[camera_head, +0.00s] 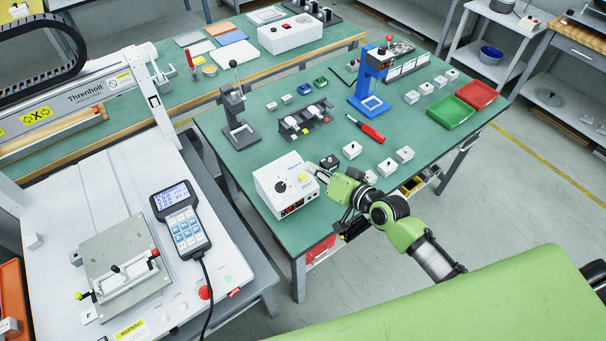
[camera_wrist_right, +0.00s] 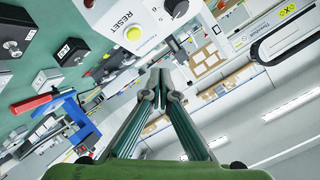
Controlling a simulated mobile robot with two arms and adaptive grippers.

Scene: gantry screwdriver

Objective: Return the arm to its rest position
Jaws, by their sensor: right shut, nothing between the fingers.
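My right arm, green and dark grey, comes in from the lower right in the head view. Its gripper (camera_head: 313,168) is at the right side of the white control box (camera_head: 287,185), over the front part of the green bench. In the right wrist view the two fingers (camera_wrist_right: 160,78) come together at the tips, shut and empty. The box's yellow RESET button (camera_wrist_right: 134,33) shows beyond the fingertips; I cannot tell whether they touch the box. My left gripper is not in view. A red-handled screwdriver (camera_head: 369,131) lies on the bench, apart from my gripper.
The green bench (camera_head: 240,160) holds a blue press (camera_head: 368,85), a dark grey stand (camera_head: 238,110), small switch boxes (camera_head: 351,150), and green (camera_head: 451,111) and red (camera_head: 476,94) trays. A gantry machine with a keypad pendant (camera_head: 180,218) stands left. Open floor (camera_head: 520,190) lies to the right.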

